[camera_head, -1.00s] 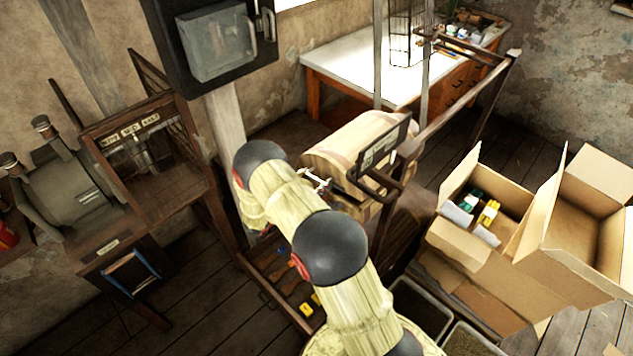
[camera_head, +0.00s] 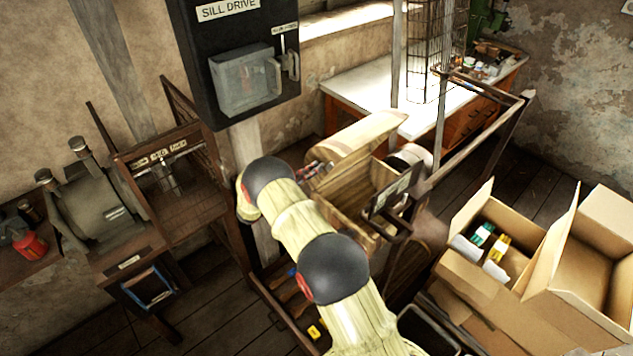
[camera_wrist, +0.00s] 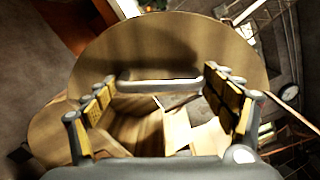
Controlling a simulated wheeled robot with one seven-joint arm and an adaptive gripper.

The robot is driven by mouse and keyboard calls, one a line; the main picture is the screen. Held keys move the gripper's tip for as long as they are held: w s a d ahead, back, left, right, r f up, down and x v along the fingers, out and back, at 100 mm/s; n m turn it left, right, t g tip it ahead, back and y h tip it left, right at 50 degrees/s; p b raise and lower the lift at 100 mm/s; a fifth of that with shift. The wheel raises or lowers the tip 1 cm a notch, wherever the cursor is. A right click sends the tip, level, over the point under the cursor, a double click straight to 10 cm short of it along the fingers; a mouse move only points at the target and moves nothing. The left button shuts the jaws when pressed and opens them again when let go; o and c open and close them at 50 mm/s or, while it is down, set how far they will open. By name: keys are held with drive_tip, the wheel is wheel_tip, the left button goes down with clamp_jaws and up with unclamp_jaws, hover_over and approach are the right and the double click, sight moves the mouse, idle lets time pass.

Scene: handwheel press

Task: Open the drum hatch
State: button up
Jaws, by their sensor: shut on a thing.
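The wooden drum (camera_head: 345,212) stands in its frame in the middle of the head view, partly behind my arm. Its hatch (camera_head: 352,150), a curved wooden lid, is raised, and an open gap shows below it. My gripper (camera_head: 315,172) is at the left edge of the hatch in the head view. In the wrist view, my gripper (camera_wrist: 160,80) has its yellow-padded fingers at both ends of a grey bar handle (camera_wrist: 158,86) and is shut on it. The hatch's wooden face (camera_wrist: 165,45) fills the space behind the handle. Part of the drum's inside (camera_wrist: 140,130) shows below.
A dark sign plate (camera_head: 392,192) on a metal frame stands right of the drum. Open cardboard boxes (camera_head: 490,285) stand at the right. A white-topped bench (camera_head: 362,95) is behind. A wooden machine (camera_head: 170,215) stands left.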

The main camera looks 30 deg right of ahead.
drive_tip(key=shift+w+a+r+n, duration=0.1)
drive_tip(key=shift+w+r+n, duration=0.1)
drive_tip(key=shift+w+n, duration=0.35)
drive_tip(key=shift+w+r+n, duration=0.2)
drive_tip(key=shift+w+n, duration=0.15)
drive_tip(key=shift+w, duration=0.4)
drive_tip(key=o, duration=1.4)
drive_tip(key=a, duration=0.7)
drive_tip(key=shift+s+a, duration=0.2)
drive_tip(key=shift+s, duration=0.25)
drive_tip(key=shift+f, duration=0.1)
